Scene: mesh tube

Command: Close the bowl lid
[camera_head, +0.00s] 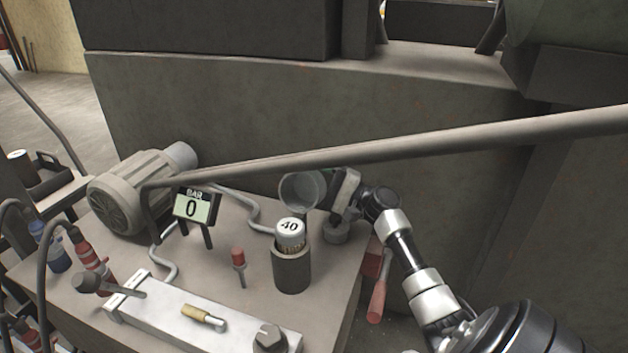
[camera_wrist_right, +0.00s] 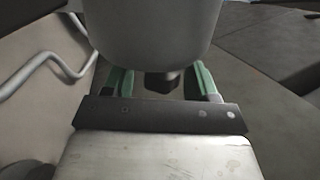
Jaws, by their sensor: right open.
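A round grey bowl-like part (camera_head: 302,190) stands tilted near the table's back right edge, its circular face toward the head camera. I cannot tell whether it is the bowl or its lid. My right gripper (camera_head: 342,195) is right beside it, partly hidden. In the right wrist view, a large smooth grey rounded body (camera_wrist_right: 155,30) fills the top centre. The green-padded fingers of the right gripper (camera_wrist_right: 160,85) stand apart below it, with a small dark knob (camera_wrist_right: 161,83) between them. Contact cannot be made out. My left gripper is not in view.
A dark cup (camera_head: 292,272) holding a mesh cylinder marked 40 (camera_head: 290,232) stands in front. A gauge reading 0 (camera_head: 192,207), a motor (camera_head: 130,195) and bent pipes share the table. A long grey bar (camera_head: 430,145) crosses above. A red-handled tool (camera_head: 377,298) hangs at the right edge.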

